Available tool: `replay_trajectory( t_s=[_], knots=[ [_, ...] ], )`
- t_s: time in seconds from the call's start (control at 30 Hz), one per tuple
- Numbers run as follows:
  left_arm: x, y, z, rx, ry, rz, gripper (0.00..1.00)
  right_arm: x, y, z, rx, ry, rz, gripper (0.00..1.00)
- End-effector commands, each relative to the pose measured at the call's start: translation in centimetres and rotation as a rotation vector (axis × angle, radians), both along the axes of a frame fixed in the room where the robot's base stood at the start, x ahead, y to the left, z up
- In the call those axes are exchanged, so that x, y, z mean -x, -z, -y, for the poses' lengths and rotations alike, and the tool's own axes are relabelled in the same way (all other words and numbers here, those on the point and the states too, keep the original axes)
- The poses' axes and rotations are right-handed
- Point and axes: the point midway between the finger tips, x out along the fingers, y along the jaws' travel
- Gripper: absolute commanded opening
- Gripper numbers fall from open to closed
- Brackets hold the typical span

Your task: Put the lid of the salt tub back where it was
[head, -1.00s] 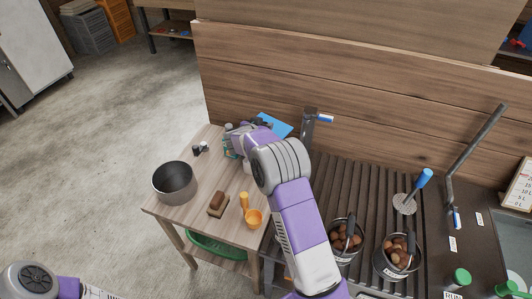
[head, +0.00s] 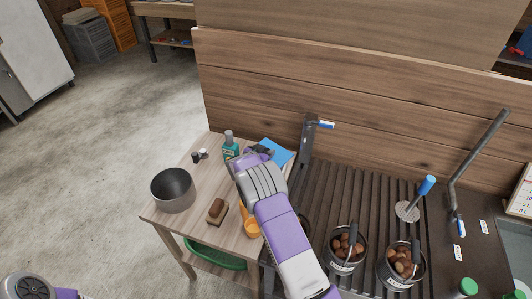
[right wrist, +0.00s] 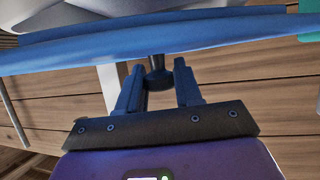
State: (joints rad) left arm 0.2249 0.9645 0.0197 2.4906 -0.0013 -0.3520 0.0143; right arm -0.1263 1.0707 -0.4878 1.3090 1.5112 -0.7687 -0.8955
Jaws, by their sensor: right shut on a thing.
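My right gripper (head: 262,153) is over the back right of the small wooden table. In the right wrist view, its fingers (right wrist: 160,88) are closed on the dark knob (right wrist: 157,66) of a flat blue lid (right wrist: 120,45). The lid shows nearly edge-on there. In the head view, the blue lid (head: 279,149) is partly behind my gripper, near the wooden wall. I cannot make out the salt tub in the head view; my right arm covers part of the table. A pale shape lies past the lid in the wrist view, unclear. My left gripper is out of view.
On the table (head: 160,213) stand a grey pot (head: 172,190), a teal bottle (head: 230,148), small dark and white items (head: 200,155) and a brown brush (head: 217,210). An orange scoop (head: 251,226) is partly covered. Right are a slatted counter and two chestnut pails (head: 345,249) (head: 401,266).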

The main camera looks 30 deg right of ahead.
Motion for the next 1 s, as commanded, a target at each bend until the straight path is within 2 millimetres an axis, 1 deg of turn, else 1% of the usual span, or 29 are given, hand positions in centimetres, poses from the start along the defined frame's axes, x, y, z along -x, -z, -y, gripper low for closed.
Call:
replay_trajectory(
  t_s=[0.13,0.53,0.63,0.67,0.7,0.77,0.8,1.0],
  knots=[
    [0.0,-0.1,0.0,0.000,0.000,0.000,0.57,0.0,-0.2,0.0,0.000,0.001,0.002,0.00],
    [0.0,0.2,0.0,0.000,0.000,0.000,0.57,0.0,1.0,0.0,-0.001,0.000,0.003,0.00],
    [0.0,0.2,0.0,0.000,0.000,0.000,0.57,0.0,1.0,0.0,-0.001,0.000,0.003,0.00],
    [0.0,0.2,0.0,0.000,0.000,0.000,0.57,0.0,1.0,0.0,-0.001,0.000,0.003,0.38],
    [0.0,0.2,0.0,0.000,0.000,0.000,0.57,0.0,1.0,0.0,-0.001,0.000,0.003,0.44],
    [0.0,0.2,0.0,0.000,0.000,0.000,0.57,0.0,1.0,0.0,0.000,0.000,0.002,0.53],
    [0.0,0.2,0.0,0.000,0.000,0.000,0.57,0.0,1.0,0.0,0.000,0.000,0.002,0.59],
    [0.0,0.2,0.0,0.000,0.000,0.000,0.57,0.0,1.0,0.0,0.000,0.000,0.002,0.60]
  ],
)
